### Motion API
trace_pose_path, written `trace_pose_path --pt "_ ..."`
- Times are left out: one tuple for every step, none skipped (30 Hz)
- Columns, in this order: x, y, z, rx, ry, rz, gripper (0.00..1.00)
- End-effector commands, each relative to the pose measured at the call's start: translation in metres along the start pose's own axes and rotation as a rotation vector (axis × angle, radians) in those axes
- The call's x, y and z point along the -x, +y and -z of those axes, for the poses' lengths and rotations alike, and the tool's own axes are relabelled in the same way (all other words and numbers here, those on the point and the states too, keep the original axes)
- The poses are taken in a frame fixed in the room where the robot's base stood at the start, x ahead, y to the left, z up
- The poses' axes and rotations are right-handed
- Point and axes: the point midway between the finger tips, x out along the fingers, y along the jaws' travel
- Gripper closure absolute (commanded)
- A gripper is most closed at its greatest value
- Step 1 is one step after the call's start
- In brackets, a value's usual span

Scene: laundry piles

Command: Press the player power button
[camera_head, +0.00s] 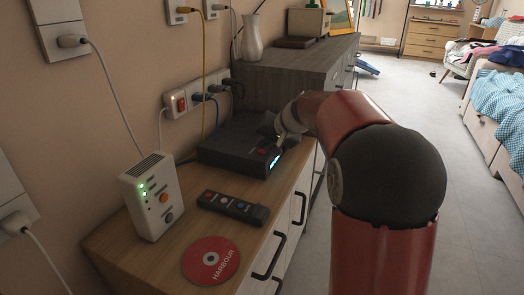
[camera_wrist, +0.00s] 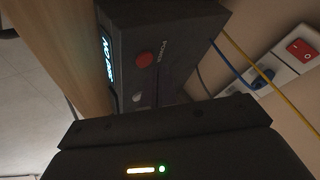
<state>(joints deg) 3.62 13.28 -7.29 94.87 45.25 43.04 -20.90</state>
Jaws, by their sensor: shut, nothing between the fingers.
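The player (camera_head: 232,140) is a dark box on the wooden cabinet top, near the wall. Its round red power button (camera_head: 262,152) is on the top, near the lit front display. In the wrist view the player (camera_wrist: 180,25) fills the upper middle. The red button (camera_wrist: 145,60) shows there beside the word POWER, and a smaller grey button (camera_wrist: 137,97) lies nearer my gripper. The display glows blue-white and seems to read "NO DISC". My gripper (camera_head: 270,127) is shut and empty, over the player's right rear part. Its fingertips are hard to make out, and contact cannot be told.
A remote (camera_head: 233,207), a red disc (camera_head: 210,260) and a white box with green lights (camera_head: 152,195) stand or lie in front of the player. A power strip (camera_head: 195,103) with cables is on the wall. A higher grey cabinet (camera_head: 285,75) rises behind.

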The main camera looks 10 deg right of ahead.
Motion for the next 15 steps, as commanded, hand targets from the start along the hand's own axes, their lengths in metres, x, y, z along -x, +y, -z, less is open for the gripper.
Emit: trace_pose_path --pt "0.001 -0.001 0.001 0.0 0.0 0.0 1.0" --pt "0.002 -0.002 0.002 0.0 0.0 0.0 1.0" --pt "0.004 -0.003 0.003 0.001 0.001 0.0 1.0" --pt "0.005 -0.004 0.004 0.001 0.001 0.0 1.0" --pt "0.007 -0.005 0.005 0.001 0.001 0.0 1.0" --pt "0.01 -0.007 0.007 0.001 0.001 0.001 1.0" --pt "0.012 -0.009 0.009 0.001 0.001 0.001 1.0" --pt "0.015 -0.011 0.011 0.001 0.001 0.001 1.0" --pt "0.018 -0.013 0.013 0.0 0.001 0.001 1.0" --pt "0.02 -0.014 0.015 0.0 0.001 0.001 1.0" --pt "0.022 -0.016 0.016 0.0 0.001 0.001 1.0" --pt "0.025 -0.018 0.018 0.0 0.001 0.001 1.0" --pt "0.026 -0.019 0.019 0.0 0.001 0.001 1.0" --pt "0.029 -0.021 0.021 0.0 0.001 0.0 1.0" --pt "0.031 -0.023 0.023 0.001 0.001 0.0 1.0"
